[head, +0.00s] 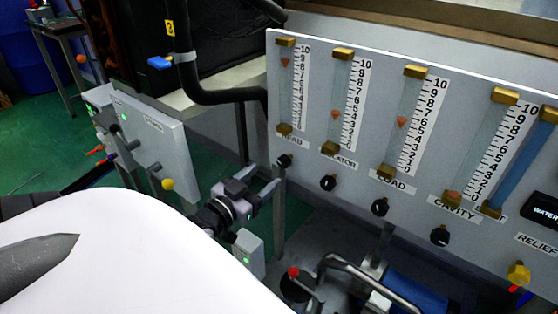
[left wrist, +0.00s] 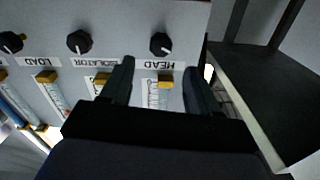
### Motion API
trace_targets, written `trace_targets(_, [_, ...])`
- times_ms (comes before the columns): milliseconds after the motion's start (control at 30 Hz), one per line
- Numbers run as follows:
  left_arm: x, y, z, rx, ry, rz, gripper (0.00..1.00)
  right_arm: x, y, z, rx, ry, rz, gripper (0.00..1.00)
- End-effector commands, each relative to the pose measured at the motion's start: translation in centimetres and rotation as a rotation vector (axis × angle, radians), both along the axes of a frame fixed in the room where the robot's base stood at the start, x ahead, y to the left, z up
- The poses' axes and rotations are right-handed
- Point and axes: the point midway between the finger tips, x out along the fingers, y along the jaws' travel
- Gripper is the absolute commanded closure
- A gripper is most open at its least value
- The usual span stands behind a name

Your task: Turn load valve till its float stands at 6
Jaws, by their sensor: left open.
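The load valve is a black knob (head: 380,207) under the LOAD label on the grey panel. It also shows at the left edge of the left wrist view (left wrist: 12,43), upside down. Above it stands the load gauge tube, with its small orange float (head: 401,122) at about 5 on the scale. My left gripper (head: 262,182) is open and empty, left of and below the HEAD knob (head: 284,160), apart from the load valve. In the left wrist view the HEAD knob (left wrist: 161,44) is beyond the spread fingers. My right gripper is not in view.
The ISOLATOR knob (head: 328,183) lies between the HEAD and load knobs. The CAVITY knob (head: 440,237) and yellow RELIEF knob (head: 518,273) are to the right. A blue cylinder and a red-topped fitting (head: 293,272) stand below the panel. A grey box (head: 150,140) with levers is at left.

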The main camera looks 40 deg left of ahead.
Motion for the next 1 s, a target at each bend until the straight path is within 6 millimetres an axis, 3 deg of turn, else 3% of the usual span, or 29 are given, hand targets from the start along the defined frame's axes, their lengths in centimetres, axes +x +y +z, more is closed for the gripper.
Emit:
trace_targets(600, [6.2,0.7,-0.1,0.000,-0.002,0.001,0.39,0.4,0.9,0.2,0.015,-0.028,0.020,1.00])
trace_targets(1000, [7.0,0.8,0.0,0.000,0.001,0.000,0.39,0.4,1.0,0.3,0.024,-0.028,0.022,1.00])
